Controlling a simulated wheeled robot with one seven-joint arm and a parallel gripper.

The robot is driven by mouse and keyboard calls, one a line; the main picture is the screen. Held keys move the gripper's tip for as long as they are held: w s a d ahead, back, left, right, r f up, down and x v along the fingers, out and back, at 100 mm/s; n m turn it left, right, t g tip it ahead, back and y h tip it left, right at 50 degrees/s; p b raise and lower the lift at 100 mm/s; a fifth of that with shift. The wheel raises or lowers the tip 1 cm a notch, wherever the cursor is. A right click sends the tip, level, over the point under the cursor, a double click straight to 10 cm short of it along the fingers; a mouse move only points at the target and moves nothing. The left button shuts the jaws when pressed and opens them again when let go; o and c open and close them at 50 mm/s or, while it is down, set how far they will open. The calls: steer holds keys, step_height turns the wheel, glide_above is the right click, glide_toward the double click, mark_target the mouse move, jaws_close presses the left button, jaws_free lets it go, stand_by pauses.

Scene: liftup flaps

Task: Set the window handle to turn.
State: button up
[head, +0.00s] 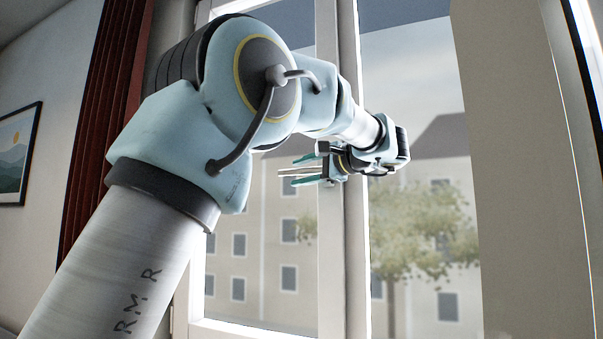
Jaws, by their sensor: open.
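The window's white frame (343,260) stands in front of me, with an upright bar in the middle and glass on both sides. My gripper (303,171) is at this upright bar, with its teal fingers pointing left and spread apart. Thin pale strips show between the fingers; I cannot tell whether they are the window handle or part of my gripper. No other handle shows clearly, and my gripper and wrist cover part of the bar. I cannot tell whether the fingers touch anything.
My own arm fills the left and middle of the view. A dark red curtain (88,150) hangs on the left, beside a framed picture (17,152) on the wall. A beige wall or panel (515,180) stands on the right. Outside are buildings and a tree.

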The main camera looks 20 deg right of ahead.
steer(key=b+v, duration=0.2)
steer(key=v, duration=0.8)
steer(key=shift+s+d, duration=0.15)
steer(key=shift+s, duration=0.15)
